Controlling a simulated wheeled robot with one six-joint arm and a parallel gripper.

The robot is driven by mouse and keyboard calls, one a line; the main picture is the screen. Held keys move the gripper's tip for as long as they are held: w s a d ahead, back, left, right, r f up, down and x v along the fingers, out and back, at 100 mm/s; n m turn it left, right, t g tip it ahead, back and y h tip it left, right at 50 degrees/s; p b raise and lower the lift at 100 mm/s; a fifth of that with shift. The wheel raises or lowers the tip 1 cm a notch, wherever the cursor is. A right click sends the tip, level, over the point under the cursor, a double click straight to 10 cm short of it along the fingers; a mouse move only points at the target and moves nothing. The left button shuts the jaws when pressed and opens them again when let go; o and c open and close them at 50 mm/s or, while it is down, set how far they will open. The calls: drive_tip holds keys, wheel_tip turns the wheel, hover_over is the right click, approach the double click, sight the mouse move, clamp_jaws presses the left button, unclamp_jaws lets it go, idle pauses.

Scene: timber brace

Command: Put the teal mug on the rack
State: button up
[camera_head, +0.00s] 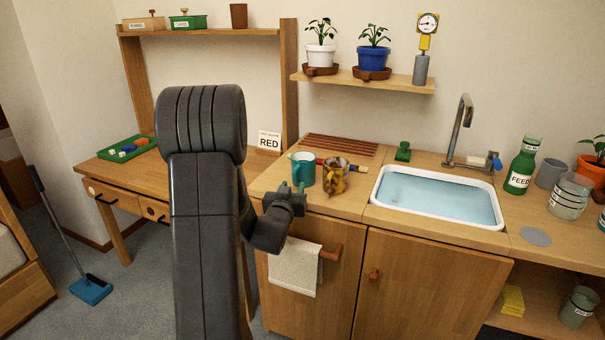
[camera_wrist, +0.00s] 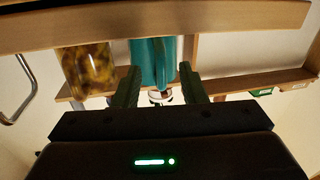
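The teal mug (camera_head: 304,172) stands upright on the wooden counter near its front left edge. My gripper (camera_head: 291,187) is just in front of the mug, its green fingers pointing toward it. In the wrist view, which looks upside down, the mug (camera_wrist: 143,58) shows beyond and between the fingers (camera_wrist: 158,78). The fingers are apart, with the mug's handle between them and gaps showing at its sides. I cannot tell whether a finger touches the mug. The slatted wooden rack (camera_head: 340,145) lies at the back of the counter against the wall, with no mug on it.
A glass jar with yellow-brown contents (camera_head: 335,180) stands right beside the mug. A red-handled item (camera_head: 322,161) lies behind them. A green object (camera_head: 403,152) and the water-filled sink (camera_head: 438,197) are to the right. A cloth (camera_head: 295,268) hangs on the cabinet front. A shelf (camera_head: 365,80) with potted plants is above.

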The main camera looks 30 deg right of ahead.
sight(301, 173)
drive_tip(key=shift+x, duration=1.35)
clamp_jaws()
drive_tip(key=shift+r, duration=0.1)
